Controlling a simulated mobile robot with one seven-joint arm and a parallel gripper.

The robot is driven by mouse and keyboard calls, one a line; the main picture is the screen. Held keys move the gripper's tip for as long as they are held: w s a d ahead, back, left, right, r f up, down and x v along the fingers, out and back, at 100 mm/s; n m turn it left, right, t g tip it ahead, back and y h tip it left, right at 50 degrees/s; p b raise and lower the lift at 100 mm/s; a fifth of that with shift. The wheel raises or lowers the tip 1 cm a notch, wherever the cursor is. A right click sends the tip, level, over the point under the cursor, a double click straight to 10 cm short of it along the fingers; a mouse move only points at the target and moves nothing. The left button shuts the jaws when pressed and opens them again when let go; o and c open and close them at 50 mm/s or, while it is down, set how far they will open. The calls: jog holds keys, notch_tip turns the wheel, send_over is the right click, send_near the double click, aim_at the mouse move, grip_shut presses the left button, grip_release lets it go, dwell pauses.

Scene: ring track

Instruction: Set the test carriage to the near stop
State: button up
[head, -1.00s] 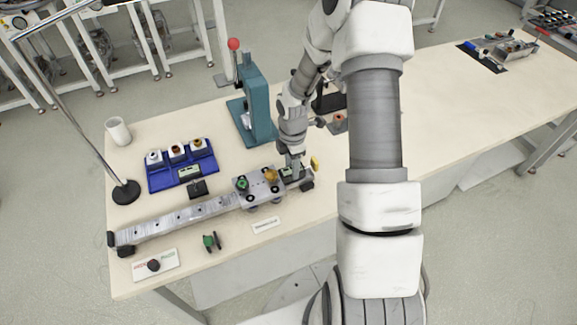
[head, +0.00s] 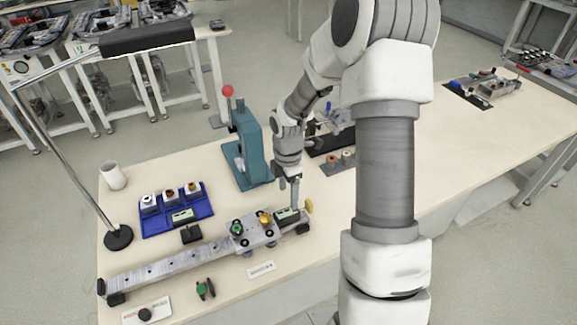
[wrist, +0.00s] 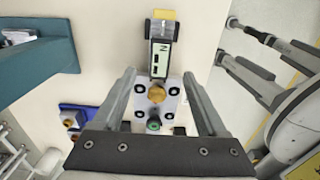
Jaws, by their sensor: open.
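The test carriage (head: 254,232) is a light metal plate with a green knob and a yellow knob. It sits on the right part of a long metal rail (head: 165,266). A dark stop block with a pale green face (head: 286,215) and a yellow tab (head: 309,206) stands at the rail's right end. The carriage also shows in the wrist view (wrist: 171,105), close below that block (wrist: 160,58). My gripper (head: 294,202) is above the right end of the rail. In the wrist view its fingers (wrist: 160,78) are spread wide, with nothing held between them.
A blue tray (head: 160,230) with several fittings lies behind the rail. A teal press (head: 250,150) stands behind my gripper. A lamp base (head: 118,237) and white cup (head: 113,176) are at left.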

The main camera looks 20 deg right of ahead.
notch_tip(320, 180, up, 10)
dwell(0.3)
dwell(0.3)
